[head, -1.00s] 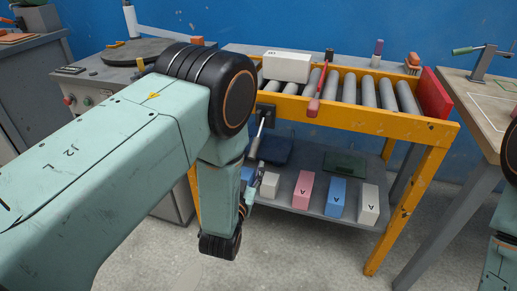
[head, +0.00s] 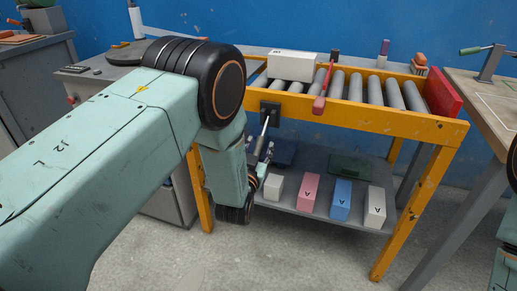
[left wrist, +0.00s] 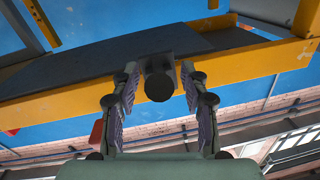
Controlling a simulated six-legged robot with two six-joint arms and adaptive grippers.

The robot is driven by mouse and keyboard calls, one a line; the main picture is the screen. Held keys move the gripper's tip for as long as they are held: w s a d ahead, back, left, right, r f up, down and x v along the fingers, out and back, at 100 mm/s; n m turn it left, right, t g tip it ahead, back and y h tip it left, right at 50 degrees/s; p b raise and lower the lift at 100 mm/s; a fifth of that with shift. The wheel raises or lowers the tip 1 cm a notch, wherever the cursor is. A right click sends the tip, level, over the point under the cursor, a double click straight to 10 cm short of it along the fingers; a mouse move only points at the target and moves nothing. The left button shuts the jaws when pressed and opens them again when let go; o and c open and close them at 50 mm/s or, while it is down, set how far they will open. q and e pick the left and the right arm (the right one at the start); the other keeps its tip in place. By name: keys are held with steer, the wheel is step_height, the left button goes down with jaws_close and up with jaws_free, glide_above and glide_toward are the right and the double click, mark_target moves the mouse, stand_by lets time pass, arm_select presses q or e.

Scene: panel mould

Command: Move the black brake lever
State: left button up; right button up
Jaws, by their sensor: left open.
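The black brake lever (head: 265,128) hangs from a dark bracket on the front rail of the yellow roller conveyor, a metal rod slanting down from it. In the left wrist view its round black end (left wrist: 158,83) shows between the fingers. My left gripper (head: 264,150) is at the lower end of the lever, partly hidden by my arm. In the left wrist view my left gripper (left wrist: 159,76) is open, with one finger on each side of the black end and a gap on both sides. My right gripper is out of view.
The yellow conveyor (head: 410,126) carries a white box (head: 291,66) and a red lever (head: 321,88). On the grey shelf (head: 295,205) below stand several lettered blocks, pink (head: 308,191) and blue (head: 341,199) among them. A wooden bench (head: 490,100) stands right. The floor in front is clear.

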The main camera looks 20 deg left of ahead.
arm_select(q)
jaws_close()
stand_by(0.6)
